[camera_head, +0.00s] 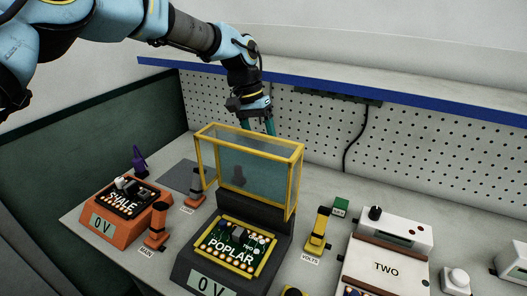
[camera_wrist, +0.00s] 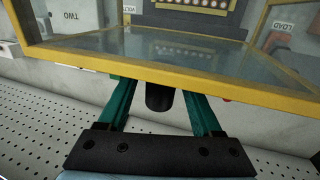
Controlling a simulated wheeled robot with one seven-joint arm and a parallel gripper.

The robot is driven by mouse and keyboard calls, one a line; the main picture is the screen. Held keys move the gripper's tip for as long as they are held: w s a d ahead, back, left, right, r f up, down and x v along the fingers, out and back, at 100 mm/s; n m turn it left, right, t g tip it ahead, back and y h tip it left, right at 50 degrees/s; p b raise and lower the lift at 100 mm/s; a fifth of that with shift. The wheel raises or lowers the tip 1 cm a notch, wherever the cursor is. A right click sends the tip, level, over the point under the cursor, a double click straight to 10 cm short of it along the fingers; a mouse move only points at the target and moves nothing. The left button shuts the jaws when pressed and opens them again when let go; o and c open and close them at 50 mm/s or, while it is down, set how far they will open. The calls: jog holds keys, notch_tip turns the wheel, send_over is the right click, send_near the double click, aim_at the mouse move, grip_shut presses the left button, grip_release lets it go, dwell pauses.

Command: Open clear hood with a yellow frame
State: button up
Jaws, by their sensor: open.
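The clear hood with a yellow frame (camera_head: 250,138) stands raised at the back of the dark POPLAR unit (camera_head: 190,262), whose green board (camera_head: 236,245) is uncovered. The hood's yellow frame bar (camera_wrist: 170,74) crosses the wrist view. My gripper (camera_head: 258,126) is open, behind the hood's upper edge. Its teal fingers lie on either side of a black knob (camera_wrist: 160,98) just below the bar in the wrist view. I cannot tell whether they touch it. A dark shape also shows through the pane in the head view. The fingertips are partly hidden by the frame.
An orange SHALE unit (camera_head: 122,207) stands to the left, with orange plugs (camera_head: 157,225) beside it. A yellow plug (camera_head: 318,230) and a white unit marked TWO (camera_head: 388,267) stand to the right. A perforated wall (camera_head: 325,125) and blue shelf edge (camera_head: 350,85) are close behind my gripper.

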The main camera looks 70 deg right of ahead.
jog(key=b+v, duration=0.2)
jog(key=v, duration=0.7)
jog(key=shift+r+b, duration=0.15)
jog(key=shift+b, duration=0.2)
jog(key=shift+d, duration=0.1)
